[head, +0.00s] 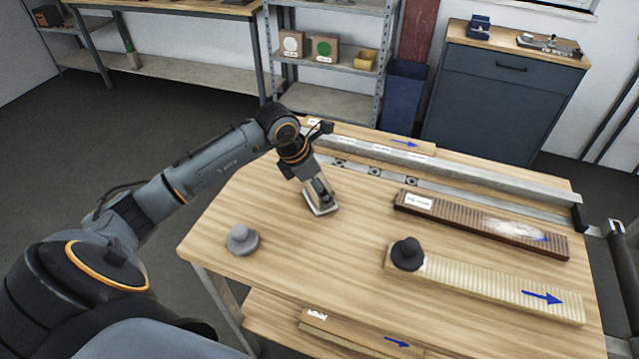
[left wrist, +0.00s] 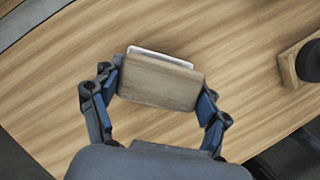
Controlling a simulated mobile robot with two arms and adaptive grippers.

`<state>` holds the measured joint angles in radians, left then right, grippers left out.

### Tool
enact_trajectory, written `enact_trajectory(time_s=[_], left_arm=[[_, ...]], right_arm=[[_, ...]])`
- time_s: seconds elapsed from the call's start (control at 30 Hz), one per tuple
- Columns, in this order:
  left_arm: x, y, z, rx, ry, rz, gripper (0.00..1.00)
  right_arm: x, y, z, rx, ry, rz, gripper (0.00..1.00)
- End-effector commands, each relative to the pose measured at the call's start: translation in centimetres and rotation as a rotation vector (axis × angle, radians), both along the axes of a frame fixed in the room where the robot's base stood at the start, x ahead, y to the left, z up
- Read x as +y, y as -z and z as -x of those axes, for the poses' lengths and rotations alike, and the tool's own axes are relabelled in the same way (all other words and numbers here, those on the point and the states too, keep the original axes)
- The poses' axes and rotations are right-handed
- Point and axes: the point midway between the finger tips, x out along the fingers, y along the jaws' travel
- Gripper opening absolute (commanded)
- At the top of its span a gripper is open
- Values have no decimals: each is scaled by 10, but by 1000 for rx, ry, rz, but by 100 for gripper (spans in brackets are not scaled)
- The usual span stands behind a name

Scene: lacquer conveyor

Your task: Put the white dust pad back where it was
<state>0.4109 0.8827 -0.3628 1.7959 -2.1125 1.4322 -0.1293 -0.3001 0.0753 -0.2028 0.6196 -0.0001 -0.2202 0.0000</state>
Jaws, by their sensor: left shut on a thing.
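The white dust pad (head: 326,210) is a small block with a wooden back and a thin white face. My left gripper (head: 318,190) is shut on it over the left middle of the table. In the left wrist view the pad (left wrist: 160,82) sits between the two fingers (left wrist: 158,100), wooden side towards the camera, with a white strip along its far edge. I cannot tell whether it touches the tabletop. My right gripper is not in view.
A grey round knobbed pad (head: 242,239) stands at the table's left. A black one (head: 407,253) stands at the left end of a pale ribbed board (head: 490,287). Behind lies a dark board (head: 460,217) with a whitish dusty patch. A metal rail (head: 450,172) runs along the back.

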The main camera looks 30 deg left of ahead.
Motion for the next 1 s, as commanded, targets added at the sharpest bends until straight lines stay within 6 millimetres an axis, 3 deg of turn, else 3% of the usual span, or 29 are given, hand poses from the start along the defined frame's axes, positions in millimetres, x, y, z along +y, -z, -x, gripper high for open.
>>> enact_trajectory(time_s=[0.2,0.23,0.33,0.77,0.87,1.0], left_arm=[[0,4,0,-1,0,0,45],[0,4,0,0,0,-1,77],[0,3,0,0,0,0,97],[0,-1,0,0,-1,0,98],[2,-9,2,-4,-1,-1,98],[9,-33,11,-5,0,-4,98]], right_arm=[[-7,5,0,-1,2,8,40],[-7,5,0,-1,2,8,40],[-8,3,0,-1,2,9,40],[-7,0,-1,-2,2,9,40],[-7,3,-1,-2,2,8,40],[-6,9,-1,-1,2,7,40]])
